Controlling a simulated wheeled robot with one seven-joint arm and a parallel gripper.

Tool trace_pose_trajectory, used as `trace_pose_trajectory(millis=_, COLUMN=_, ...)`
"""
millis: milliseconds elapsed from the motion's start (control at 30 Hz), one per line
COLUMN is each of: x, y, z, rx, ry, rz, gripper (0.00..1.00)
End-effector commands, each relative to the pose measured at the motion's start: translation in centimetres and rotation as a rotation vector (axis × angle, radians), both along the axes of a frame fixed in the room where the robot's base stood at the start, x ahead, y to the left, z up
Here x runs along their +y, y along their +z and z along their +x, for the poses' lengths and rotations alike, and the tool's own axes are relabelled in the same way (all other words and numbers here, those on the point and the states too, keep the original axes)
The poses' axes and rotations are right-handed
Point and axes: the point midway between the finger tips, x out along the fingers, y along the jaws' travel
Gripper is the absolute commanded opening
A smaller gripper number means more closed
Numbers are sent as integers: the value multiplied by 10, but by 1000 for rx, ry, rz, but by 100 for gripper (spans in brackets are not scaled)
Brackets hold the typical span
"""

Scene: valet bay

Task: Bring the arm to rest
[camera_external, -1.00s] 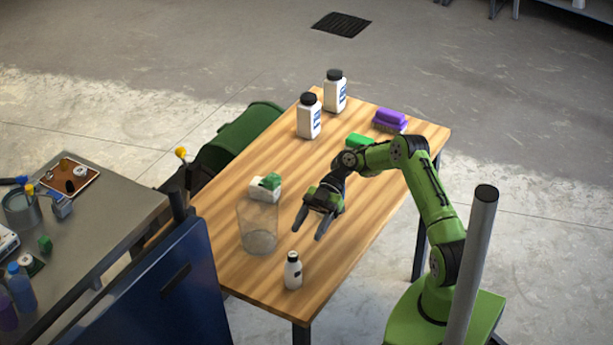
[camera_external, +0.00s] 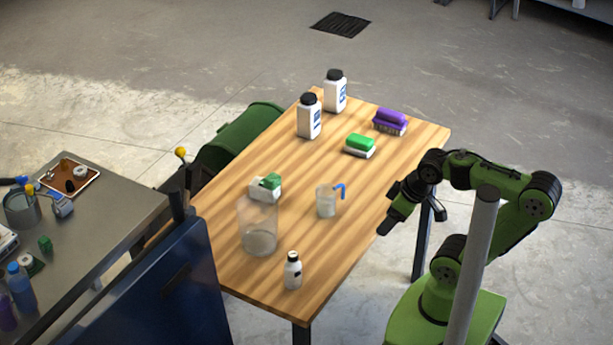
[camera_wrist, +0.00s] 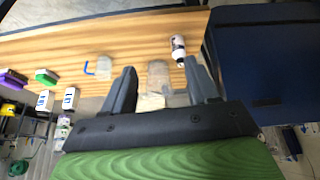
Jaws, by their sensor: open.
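My green arm is folded back toward its base at the right in the external view. My gripper (camera_external: 389,228) is off the table's right edge, pointing down and left, apart from every object. In the wrist view my gripper (camera_wrist: 163,85) shows two dark fingers spread wide with nothing held between them. The wooden table (camera_external: 340,255) lies to the left of the gripper. A clear cup with a blue handle or hook (camera_external: 327,203) stands on the table, nearest the gripper. It also shows in the wrist view (camera_wrist: 103,68).
A clear jar (camera_external: 258,228), a small white bottle (camera_external: 293,271) and a white and green block (camera_external: 264,188) stand at the table's near left. Two white bottles (camera_external: 309,118), a green brush (camera_external: 360,145) and a purple brush (camera_external: 390,121) are farther back. A blue cabinet (camera_external: 175,290) stands left.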

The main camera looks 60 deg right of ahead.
Motion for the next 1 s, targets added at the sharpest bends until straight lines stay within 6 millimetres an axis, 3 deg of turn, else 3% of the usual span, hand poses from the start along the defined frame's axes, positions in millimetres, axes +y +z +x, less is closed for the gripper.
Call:
trace_pose_trajectory(millis=133, x=-10, y=-4, z=-17, rx=-39, ry=-87, rz=21, gripper=59)
trace_pose_trajectory(millis=433, x=-10, y=2, z=-17, rx=-39, ry=-89, rz=20, gripper=59)
trace_pose_trajectory(millis=533, x=-10, y=23, z=-17, rx=-39, ry=-88, rz=19, gripper=59)
trace_pose_trajectory(millis=700, x=-10, y=80, z=-17, rx=-39, ry=-88, rz=19, gripper=59)
trace_pose_trajectory(millis=767, x=-10, y=93, z=-17, rx=-39, ry=-88, rz=19, gripper=59)
trace_pose_trajectory(millis=1000, x=-10, y=97, z=-17, rx=-39, ry=-88, rz=19, gripper=59)
